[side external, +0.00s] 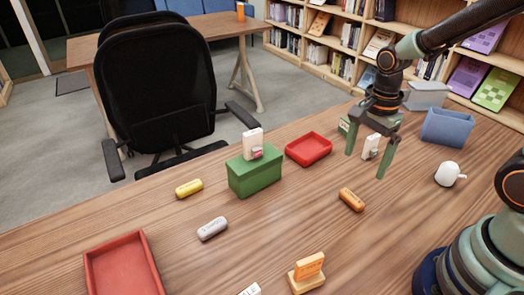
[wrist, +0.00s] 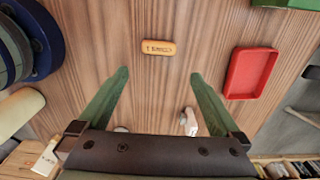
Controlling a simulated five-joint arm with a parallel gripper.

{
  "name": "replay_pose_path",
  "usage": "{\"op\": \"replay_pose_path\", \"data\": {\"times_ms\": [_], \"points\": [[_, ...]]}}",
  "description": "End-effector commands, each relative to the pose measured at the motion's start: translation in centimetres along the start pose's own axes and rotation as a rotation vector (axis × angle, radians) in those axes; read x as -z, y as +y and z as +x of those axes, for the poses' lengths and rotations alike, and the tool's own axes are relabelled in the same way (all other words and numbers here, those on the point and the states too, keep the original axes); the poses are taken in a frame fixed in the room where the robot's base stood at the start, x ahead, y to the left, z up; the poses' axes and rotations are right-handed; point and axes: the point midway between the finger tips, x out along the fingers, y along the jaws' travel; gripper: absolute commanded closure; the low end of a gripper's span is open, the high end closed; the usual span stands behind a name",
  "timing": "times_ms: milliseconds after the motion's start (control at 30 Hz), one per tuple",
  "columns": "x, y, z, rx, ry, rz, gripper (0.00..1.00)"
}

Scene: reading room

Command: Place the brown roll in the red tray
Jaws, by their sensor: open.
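The brown roll (side external: 351,199), orange-brown and rounded, lies on the wooden table in the side view. It also shows in the wrist view (wrist: 158,48), beyond and between my fingertips, with dark lettering on top. My gripper (side external: 366,163) is open and empty, above the table and apart from the roll. A red tray (side external: 308,149) sits behind the roll and looks empty; it shows at right in the wrist view (wrist: 231,74). A second, larger red tray (side external: 122,268) is at the front left and also looks empty.
A green box (side external: 255,178) with a white item on top stands left of the roll. A yellow roll (side external: 189,188) and a grey roll (side external: 212,229) lie farther left. A blue bin (side external: 447,128) and white mug (side external: 447,174) stand at right. An orange block on a stand (side external: 308,272) is in front.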

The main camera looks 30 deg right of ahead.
Motion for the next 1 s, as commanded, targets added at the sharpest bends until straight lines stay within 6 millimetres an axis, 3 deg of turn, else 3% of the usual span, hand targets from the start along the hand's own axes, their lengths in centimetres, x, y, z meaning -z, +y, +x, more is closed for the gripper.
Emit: {"op": "replay_pose_path", "data": {"times_ms": [300,567,1000], "points": [[0.0,0.1,4.8,-0.005,0.0,-0.003,0.0],[0.0,0.1,6.2,-0.001,0.0,-0.004,0.0],[-0.1,0.3,10.8,-0.002,0.0,-0.004,0.0]]}}
